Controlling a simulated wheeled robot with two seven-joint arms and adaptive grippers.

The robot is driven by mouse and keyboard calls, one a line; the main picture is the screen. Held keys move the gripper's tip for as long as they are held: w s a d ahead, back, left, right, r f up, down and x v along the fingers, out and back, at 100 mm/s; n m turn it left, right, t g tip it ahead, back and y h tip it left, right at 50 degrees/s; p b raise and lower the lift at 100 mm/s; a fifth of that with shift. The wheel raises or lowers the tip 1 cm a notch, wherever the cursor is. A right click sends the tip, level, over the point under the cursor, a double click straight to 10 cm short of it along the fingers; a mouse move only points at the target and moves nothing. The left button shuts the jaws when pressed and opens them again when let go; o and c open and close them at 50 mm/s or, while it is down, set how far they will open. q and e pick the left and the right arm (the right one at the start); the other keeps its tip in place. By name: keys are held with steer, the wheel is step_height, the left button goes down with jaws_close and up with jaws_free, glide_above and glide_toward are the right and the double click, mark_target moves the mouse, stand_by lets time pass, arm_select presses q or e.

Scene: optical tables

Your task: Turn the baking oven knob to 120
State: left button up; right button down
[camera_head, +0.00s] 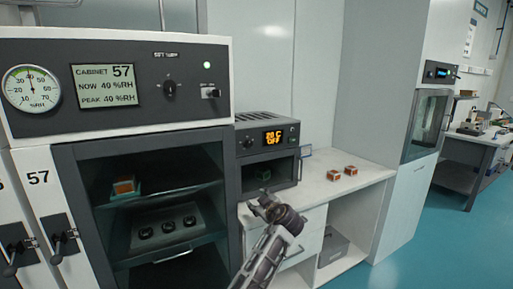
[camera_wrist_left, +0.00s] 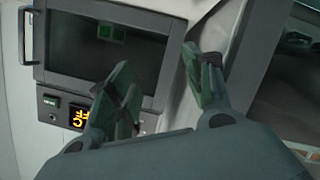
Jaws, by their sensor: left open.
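The small oven (camera_head: 265,155) stands on the white bench, its orange display (camera_head: 272,138) reading about 20 C and OFF. A small dark knob (camera_head: 292,139) seems to sit right of the display; its setting is too small to read. My left gripper (camera_head: 268,203) is in front of and below the oven, apart from it. In the left wrist view, its open, empty fingers (camera_wrist_left: 158,70) point towards the oven front, which appears upside down with its dark window (camera_wrist_left: 95,45) and display (camera_wrist_left: 80,117). The left finger hides part of the control panel there. My right gripper is not in view.
A large humidity cabinet (camera_head: 115,88) numbered 57 stands close on the left. Another oven (camera_head: 427,125) with a blue display stands farther right. Blue floor lies open at right.

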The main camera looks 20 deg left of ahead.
arm_select(q)
step_height(320, 180, up, 18)
steer(key=w+d+n+t+y, duration=0.1)
steer(key=w+d+n+y, duration=0.1)
steer(key=n, duration=0.4)
steer(key=shift+w+y, duration=0.45)
steer(key=shift+y, duration=0.35)
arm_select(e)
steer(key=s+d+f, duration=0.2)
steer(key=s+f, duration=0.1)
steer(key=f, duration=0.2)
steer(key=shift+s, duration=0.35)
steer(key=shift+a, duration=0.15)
